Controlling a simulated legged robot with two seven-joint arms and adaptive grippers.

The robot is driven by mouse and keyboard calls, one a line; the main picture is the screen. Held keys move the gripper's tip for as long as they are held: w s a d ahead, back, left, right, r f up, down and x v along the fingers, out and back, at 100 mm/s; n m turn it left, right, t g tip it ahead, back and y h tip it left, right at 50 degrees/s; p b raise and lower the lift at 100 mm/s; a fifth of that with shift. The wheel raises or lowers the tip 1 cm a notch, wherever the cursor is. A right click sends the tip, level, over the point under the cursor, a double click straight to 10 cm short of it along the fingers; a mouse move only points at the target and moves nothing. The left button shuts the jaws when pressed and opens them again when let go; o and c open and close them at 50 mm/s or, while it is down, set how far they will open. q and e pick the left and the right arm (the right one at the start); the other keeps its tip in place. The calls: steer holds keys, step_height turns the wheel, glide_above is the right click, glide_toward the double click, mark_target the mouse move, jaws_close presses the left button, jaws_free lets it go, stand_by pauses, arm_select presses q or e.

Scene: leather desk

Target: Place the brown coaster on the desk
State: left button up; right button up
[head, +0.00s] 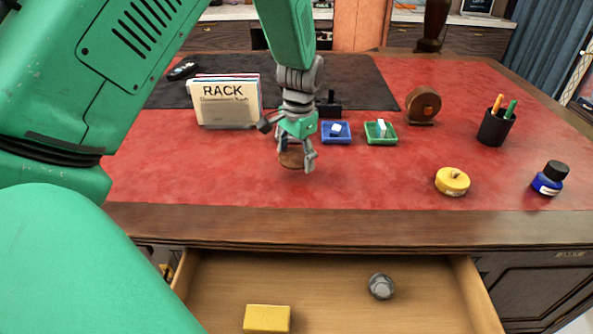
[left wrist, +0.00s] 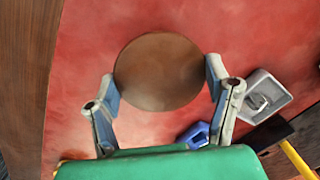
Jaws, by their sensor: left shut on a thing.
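The brown coaster (head: 292,158) is a round disc at the red desk top (head: 220,170), left of the desk's middle. My left gripper (head: 297,160) comes down from above and is shut on the coaster. In the left wrist view the coaster (left wrist: 160,72) lies between the two fingertips (left wrist: 162,90), with a finger at each side. I cannot tell whether the coaster touches the desk or is just above it. My right gripper is not in view.
Behind the gripper stand a rack box (head: 228,102), a blue tray (head: 335,140) and a green tray (head: 381,141). A yellow round object (head: 452,181), ink bottle (head: 550,178) and pen cup (head: 495,128) are at right. An open drawer (head: 340,300) is in front.

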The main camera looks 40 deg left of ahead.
mark_target(294, 174)
arm_select(q)
steer(key=f, duration=0.4)
steer(key=shift+s+a+b, duration=0.1)
steer(key=shift+a+b, duration=0.3)
steer(key=shift+f, duration=0.1)
steer(key=shift+c, duration=0.5)
steer(key=shift+d, duration=0.15)
steer(key=shift+d, duration=0.1)
steer(key=o, duration=1.2)
steer(key=shift+o, duration=0.2)
